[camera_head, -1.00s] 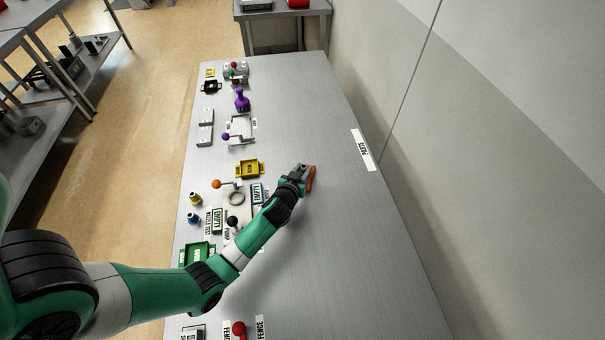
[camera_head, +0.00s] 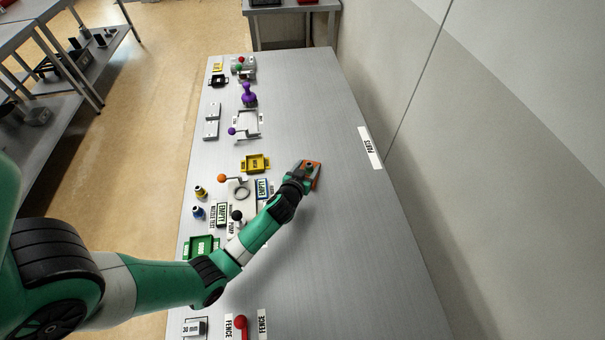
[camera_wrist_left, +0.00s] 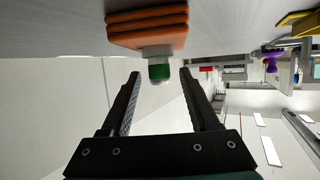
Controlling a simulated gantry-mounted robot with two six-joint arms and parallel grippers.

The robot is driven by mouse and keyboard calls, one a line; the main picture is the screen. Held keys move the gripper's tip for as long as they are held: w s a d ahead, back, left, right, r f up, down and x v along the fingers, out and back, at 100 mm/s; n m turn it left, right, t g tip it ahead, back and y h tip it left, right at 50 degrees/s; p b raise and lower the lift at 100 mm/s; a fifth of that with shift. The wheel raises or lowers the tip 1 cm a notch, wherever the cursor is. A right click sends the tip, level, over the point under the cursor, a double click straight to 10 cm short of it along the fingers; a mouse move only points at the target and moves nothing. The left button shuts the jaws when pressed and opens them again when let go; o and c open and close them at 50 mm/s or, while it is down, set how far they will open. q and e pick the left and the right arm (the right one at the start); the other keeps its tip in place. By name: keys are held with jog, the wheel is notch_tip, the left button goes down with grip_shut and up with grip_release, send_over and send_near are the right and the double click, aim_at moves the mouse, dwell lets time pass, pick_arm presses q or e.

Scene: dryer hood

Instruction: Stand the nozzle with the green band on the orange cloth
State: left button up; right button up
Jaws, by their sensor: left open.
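The nozzle (camera_wrist_left: 159,68) has a pale grey body, a green band and a whitish end. In the left wrist view, which is upside down, it stands upright on the folded orange cloth (camera_wrist_left: 147,24) and appears to touch it. In the head view the orange cloth (camera_head: 317,181) lies on the table near the wall side, with the small nozzle on it. My left gripper (camera_head: 305,173) is beside the cloth. In the wrist view its two fingers (camera_wrist_left: 158,73) are apart, with the nozzle seen between their tips, clear of both.
The metal table has free room around the cloth on the wall side. To the left are a yellow tray (camera_head: 245,164), a green tray (camera_head: 190,245), a yellow-banded nozzle (camera_head: 200,191) and a blue-banded nozzle (camera_head: 198,212). A purple object (camera_head: 249,97) stands farther back.

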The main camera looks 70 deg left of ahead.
pick_arm(q)
jog(key=p+v, duration=0.2)
jog(key=v, duration=0.9)
jog(key=shift+s+d, duration=0.25)
jog(key=shift+r, duration=0.15)
jog(key=w+d+r+m+t+h, duration=0.1)
jog(key=w+d+r+t, duration=0.3)
jog(key=r, duration=0.6)
jog(key=w+d+r+m+t, duration=0.1)
jog(key=w+d+r+t, duration=0.1)
jog(key=w+r, duration=0.6)
jog(key=w+d+r+t+h, duration=0.1)
jog(key=w+d+r+t, duration=0.15)
jog(key=r, duration=0.95)
jog(key=s+d+r+m+t+h, duration=0.2)
jog(key=d+r, duration=0.3)
jog(key=r, duration=0.5)
jog(key=s+d+r+m+t+h, duration=0.3)
jog(key=s+d+r+t+h, duration=0.1)
jog(key=r, duration=0.6)
jog(key=s+d+r+m+t+h, duration=0.3)
jog(key=d+r, duration=0.2)
jog(key=r, duration=0.6)
jog(key=shift+s+d+t+h, duration=0.35)
jog(key=shift+s+d+h, duration=0.05)
jog(key=shift+r, duration=0.2)
